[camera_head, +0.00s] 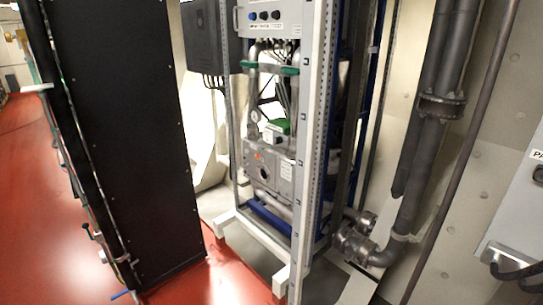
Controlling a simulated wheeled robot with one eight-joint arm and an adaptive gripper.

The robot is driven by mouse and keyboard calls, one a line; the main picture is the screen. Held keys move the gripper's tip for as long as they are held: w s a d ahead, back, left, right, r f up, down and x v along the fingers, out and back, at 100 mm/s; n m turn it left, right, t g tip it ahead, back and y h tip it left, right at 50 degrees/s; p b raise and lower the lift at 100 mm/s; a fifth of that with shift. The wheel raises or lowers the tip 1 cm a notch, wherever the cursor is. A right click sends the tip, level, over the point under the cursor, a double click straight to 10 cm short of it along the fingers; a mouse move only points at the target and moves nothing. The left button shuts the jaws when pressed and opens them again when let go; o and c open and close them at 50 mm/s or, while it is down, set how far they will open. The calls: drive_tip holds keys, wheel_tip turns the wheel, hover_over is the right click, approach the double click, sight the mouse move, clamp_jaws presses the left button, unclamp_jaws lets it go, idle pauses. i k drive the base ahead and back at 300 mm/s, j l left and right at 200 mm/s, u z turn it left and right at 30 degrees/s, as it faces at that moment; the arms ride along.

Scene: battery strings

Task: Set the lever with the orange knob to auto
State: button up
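I cannot make out a lever with an orange knob for certain. A small orange spot (258,157) shows on the front of a grey metal box (284,178) low in the open rack, but it is too small to tell whether it is a knob or a label. No "auto" marking is readable. A grey control panel (285,17) with several small dark and blue knobs sits at the top of the rack. My gripper is not in view.
A tall black cabinet (130,130) stands at the left on the red floor (30,200). The rack's light upright (312,150) and its feet stand in front. Dark pipes (425,140) and a grey wall box (520,210) are at the right.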

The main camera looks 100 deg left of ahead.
sight(257, 155)
drive_tip(key=u, duration=1.85)
drive_tip(key=i+u, duration=0.1)
drive_tip(key=u, duration=0.35)
drive_tip(key=i+u, duration=0.1)
drive_tip(key=u, duration=0.3)
drive_tip(key=i+u, duration=0.1)
drive_tip(key=u, duration=0.35)
drive_tip(key=l+u, duration=0.1)
drive_tip(key=u, duration=0.3)
drive_tip(key=i+l+u, duration=0.1)
drive_tip(key=i+l, duration=0.2)
drive_tip(key=i+j+u, duration=0.15)
drive_tip(key=i, duration=0.3)
drive_tip(key=i+j+u, duration=0.15)
drive_tip(key=i, duration=0.3)
